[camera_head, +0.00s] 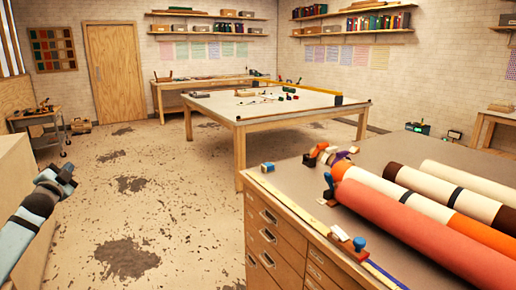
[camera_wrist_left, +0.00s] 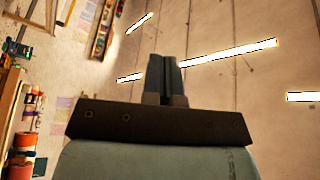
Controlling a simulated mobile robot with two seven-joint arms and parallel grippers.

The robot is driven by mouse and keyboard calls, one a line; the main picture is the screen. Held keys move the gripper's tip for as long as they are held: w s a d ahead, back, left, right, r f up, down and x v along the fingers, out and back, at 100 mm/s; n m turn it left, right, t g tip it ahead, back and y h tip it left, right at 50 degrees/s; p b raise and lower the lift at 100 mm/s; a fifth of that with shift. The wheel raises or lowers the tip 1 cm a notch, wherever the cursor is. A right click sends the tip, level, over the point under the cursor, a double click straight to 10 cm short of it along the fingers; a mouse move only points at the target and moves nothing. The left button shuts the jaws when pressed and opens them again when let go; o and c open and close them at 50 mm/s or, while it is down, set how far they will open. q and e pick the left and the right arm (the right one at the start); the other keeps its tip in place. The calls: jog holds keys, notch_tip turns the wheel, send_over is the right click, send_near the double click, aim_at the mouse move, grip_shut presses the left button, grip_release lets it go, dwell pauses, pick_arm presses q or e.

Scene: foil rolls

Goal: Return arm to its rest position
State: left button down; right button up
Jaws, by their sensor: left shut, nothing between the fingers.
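My left gripper (camera_head: 66,176) comes in at the left edge of the head view, raised and away from the counter with the rolls. Its two dark fingers, seen in the left wrist view (camera_wrist_left: 167,72), are together with nothing between them. Several foil rolls lie on the counter at the right: a large orange-red roll (camera_head: 415,225), a cream roll with a dark band (camera_head: 410,195), and a brown-ended cream roll (camera_head: 440,192). My right gripper does not show in either view.
The grey-topped drawer counter (camera_head: 375,155) fills the lower right. A blue-and-wood stamp (camera_head: 359,245) stands near its edge. A wooden worktable (camera_head: 270,112) stands mid-room, with a cart (camera_head: 40,130) at the back left. The worn floor (camera_head: 150,200) between is open.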

pick_arm(q)
notch_tip(320, 180, down, 5)
jog(key=a+n+g+y, duration=0.2)
jog(key=a+n+g, duration=0.15)
jog(key=n, duration=0.35)
jog(key=s+d+f+m+g+h, duration=0.1)
jog(key=s+d+f+h, duration=0.1)
jog(key=s+d+f, duration=0.5)
jog(key=s+d+f+m+g+h, duration=0.1)
jog(key=s+d+f+h, duration=0.15)
jog(key=d+f, duration=0.85)
jog(key=s+d+f+g+h, duration=0.1)
jog(key=s+d+f, duration=0.5)
jog(key=d+f, duration=0.3)
jog(key=s+d+f+n+g+h, duration=0.1)
jog(key=s+d+f+h, duration=0.15)
jog(key=s+d, duration=0.95)
jog(key=s+d+f+n+g+h, duration=0.15)
jog(key=s+d+f, duration=0.45)
jog(key=s, duration=1)
notch_tip(320, 180, up, 17)
jog(key=s+d+p, duration=0.1)
jog(key=p, duration=1.8)
jog(key=shift+r+m, duration=0.2)
jog(key=shift+m, duration=0.25)
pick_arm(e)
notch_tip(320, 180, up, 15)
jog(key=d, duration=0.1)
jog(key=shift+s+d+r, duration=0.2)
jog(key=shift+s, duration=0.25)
